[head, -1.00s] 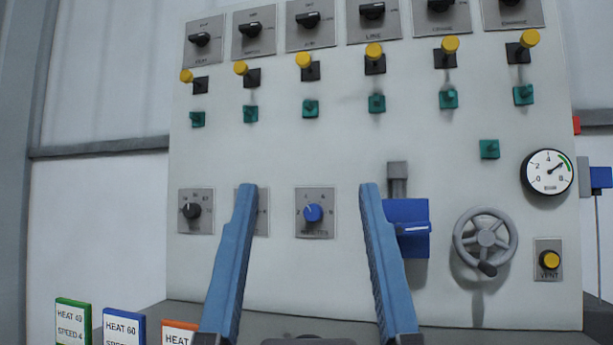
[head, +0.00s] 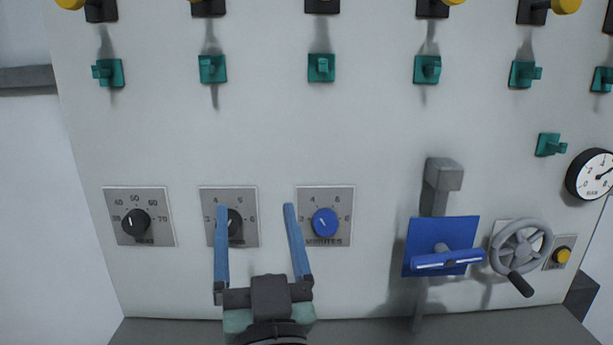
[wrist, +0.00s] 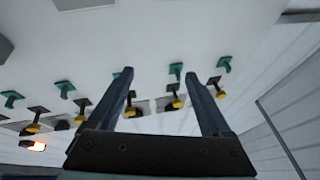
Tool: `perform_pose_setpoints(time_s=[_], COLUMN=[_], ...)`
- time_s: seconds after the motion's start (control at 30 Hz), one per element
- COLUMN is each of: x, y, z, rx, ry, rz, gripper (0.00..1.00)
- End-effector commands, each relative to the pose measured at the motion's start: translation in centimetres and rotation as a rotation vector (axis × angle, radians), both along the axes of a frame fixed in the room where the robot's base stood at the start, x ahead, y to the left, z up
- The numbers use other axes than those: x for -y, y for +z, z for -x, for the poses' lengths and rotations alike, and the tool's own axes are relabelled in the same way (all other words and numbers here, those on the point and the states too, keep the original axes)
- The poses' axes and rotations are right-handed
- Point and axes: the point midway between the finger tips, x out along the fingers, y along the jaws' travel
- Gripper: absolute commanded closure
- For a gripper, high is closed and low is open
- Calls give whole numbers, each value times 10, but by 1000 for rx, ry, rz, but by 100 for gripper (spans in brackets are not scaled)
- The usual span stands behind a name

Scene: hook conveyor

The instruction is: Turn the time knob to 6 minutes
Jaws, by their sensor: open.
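The time knob (head: 325,222) is a round blue knob on a grey plate marked MINUTES, on the white panel. Its white pointer mark leans up and left, about toward the 4; the 6 is at upper right. My gripper (head: 255,206) is open and empty, fingers pointing at the panel. It is left of the blue knob in the picture, with its right finger beside that plate's left edge and its left finger partly covering a middle black knob (head: 235,222). The distance to the panel is unclear. The wrist view shows the open fingers (wrist: 160,80) but no blue knob.
Another black knob (head: 136,223), with a dial up to 70, is at left. A blue lever block (head: 441,246) and a grey handwheel (head: 521,247) stick out at right. Green switches (head: 321,67) line the panel above. A grey ledge lies below.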

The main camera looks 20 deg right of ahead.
Motion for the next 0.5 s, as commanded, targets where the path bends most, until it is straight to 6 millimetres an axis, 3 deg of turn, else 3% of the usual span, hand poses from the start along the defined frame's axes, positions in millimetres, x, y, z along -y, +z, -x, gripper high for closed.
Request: perform_pose_setpoints(time_s=[0.03,0.23,0.5], x=[8,34,67], y=[9,-14,-49], z=[-4,-10,8], rx=[-36,-151,-296], ry=[-10,-42,-103], rz=[-14,-75,-167], gripper=[17,17,17])
